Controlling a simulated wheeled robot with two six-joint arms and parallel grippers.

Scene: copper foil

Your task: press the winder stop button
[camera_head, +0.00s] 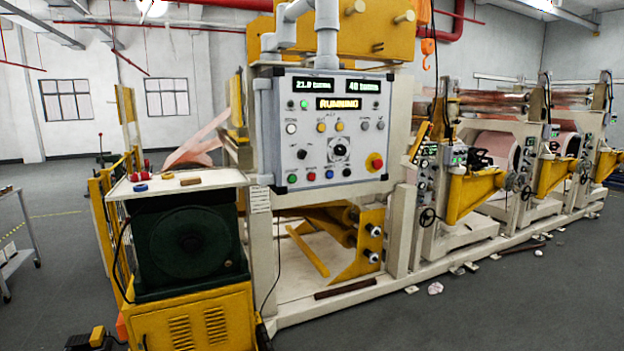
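A grey control panel (330,130) faces me near the middle of the camera_head view. Its lit displays read "RUNNING" (352,103) along with two numbers. Along its bottom row are a green button (292,179), a red button (312,177), a blue button (329,174) and a black one (346,172). A larger red mushroom button on a yellow base (375,162) sits at the lower right. The labels are too small to read, so I cannot tell which is the winder stop. Neither of my grippers shows in this view.
A yellow cabinet with a dark green machine (190,247) stands left of the panel, with small items on its white top. The long foil machine with yellow brackets (475,192) runs off to the right. A grey cart (15,240) is at far left. Grey floor lies open at front right.

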